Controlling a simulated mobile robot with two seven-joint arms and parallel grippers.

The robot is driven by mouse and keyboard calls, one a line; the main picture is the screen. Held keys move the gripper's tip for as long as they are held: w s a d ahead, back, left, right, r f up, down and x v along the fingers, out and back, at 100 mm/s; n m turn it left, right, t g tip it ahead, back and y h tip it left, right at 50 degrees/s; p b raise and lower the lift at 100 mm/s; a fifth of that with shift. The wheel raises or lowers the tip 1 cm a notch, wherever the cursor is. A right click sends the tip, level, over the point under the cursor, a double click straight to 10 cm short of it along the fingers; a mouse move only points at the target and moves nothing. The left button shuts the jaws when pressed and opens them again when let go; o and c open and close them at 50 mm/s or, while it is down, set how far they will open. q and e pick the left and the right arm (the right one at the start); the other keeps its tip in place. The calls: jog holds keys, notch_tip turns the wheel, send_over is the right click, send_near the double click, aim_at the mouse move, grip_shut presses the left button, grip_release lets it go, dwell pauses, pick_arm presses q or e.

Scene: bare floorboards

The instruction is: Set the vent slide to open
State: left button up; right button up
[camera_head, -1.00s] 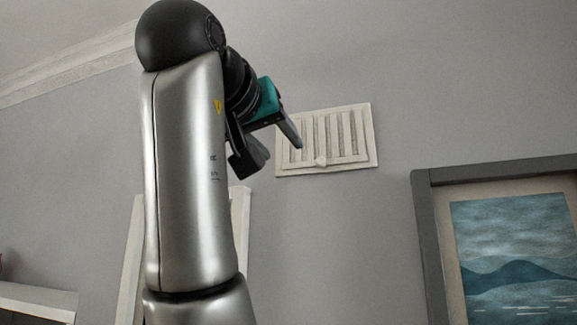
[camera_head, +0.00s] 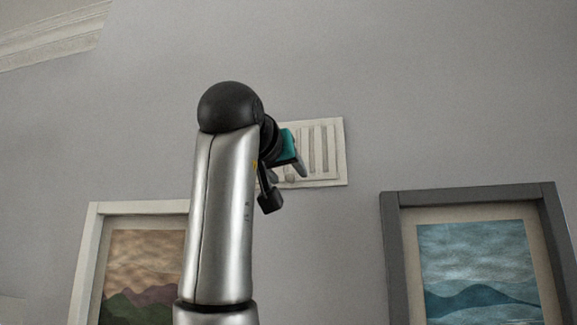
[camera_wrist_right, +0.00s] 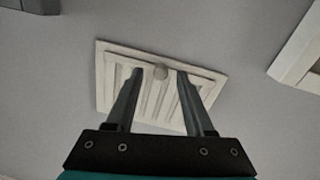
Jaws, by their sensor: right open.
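The vent (camera_head: 325,148) is a white slatted plate on the grey wall, partly hidden behind my right arm in the head view. It also shows in the wrist view (camera_wrist_right: 110,92). My right gripper (camera_head: 289,173) is open in front of the vent. It also shows in the wrist view (camera_wrist_right: 160,75); contact with the vent cannot be told. My left gripper is out of view.
A dark-framed picture (camera_head: 390,240) hangs at the lower right of the vent. A light-framed picture (camera_head: 85,262) hangs at the lower left, partly behind my right arm. The wall around the vent is otherwise bare, with moulding (camera_head: 55,40) at the upper left.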

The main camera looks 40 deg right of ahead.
jog(key=shift+x, duration=1)
grip_shut()
dwell(0.8)
